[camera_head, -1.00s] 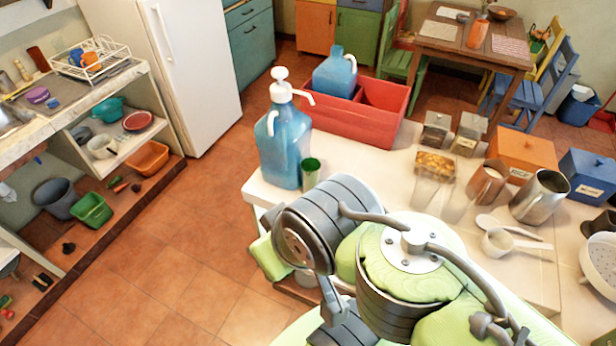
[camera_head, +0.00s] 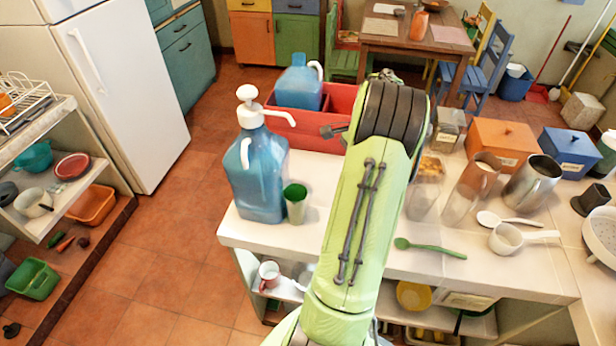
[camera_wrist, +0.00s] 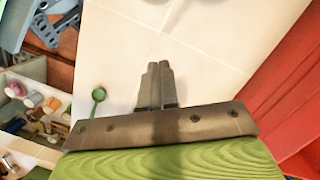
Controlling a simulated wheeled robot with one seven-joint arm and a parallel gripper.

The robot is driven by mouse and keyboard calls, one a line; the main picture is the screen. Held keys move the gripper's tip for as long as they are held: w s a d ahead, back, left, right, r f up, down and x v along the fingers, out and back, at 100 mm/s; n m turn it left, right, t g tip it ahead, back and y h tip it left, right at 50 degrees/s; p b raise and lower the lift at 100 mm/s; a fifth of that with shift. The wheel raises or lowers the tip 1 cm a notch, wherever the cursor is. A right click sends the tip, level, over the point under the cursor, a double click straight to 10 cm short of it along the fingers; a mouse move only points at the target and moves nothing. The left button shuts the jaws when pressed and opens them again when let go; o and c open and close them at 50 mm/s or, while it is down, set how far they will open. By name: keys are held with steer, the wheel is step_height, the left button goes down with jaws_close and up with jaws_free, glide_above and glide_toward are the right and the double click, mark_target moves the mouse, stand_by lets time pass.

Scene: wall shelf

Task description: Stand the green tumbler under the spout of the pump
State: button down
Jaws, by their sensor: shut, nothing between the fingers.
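The green tumbler (camera_head: 296,205) stands upright on the white counter, close beside the right side of the blue pump bottle (camera_head: 258,178). The bottle's white spout (camera_head: 281,115) reaches right, and its tip shows above the tumbler's mouth. The exact depth alignment is hard to tell. My gripper (camera_head: 333,130) is above the counter near the red box, to the right of the spout and apart from the tumbler. In the wrist view my gripper (camera_wrist: 157,72) is shut and empty over bare counter. The tumbler and pump are not visible there.
The red box (camera_head: 318,135) with a blue jug (camera_head: 300,85) is behind the pump. Tall clear containers (camera_head: 425,190), a metal pitcher (camera_head: 533,182) and a green spoon (camera_head: 430,247) lie right of my arm. Bare counter shows in front of the tumbler.

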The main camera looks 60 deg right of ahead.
mark_target(306, 195)
steer(key=w+a, duration=0.2)
steer(key=a, duration=0.1)
steer(key=w+a+f, duration=0.1)
steer(key=w+a, duration=0.1)
steer(key=a, duration=0.1)
steer(key=w+a+b, duration=0.1)
steer(key=w+a, duration=0.1)
steer(key=a, duration=0.2)
steer(key=shift+a+f, duration=0.1)
steer(key=shift+f, duration=0.1)
steer(key=shift+s, duration=0.2)
steer(key=shift+a, duration=0.1)
steer(key=shift+s+d+f+p, duration=0.1)
steer(key=shift+s+d+p, duration=0.3)
steer(key=shift+d, duration=0.2)
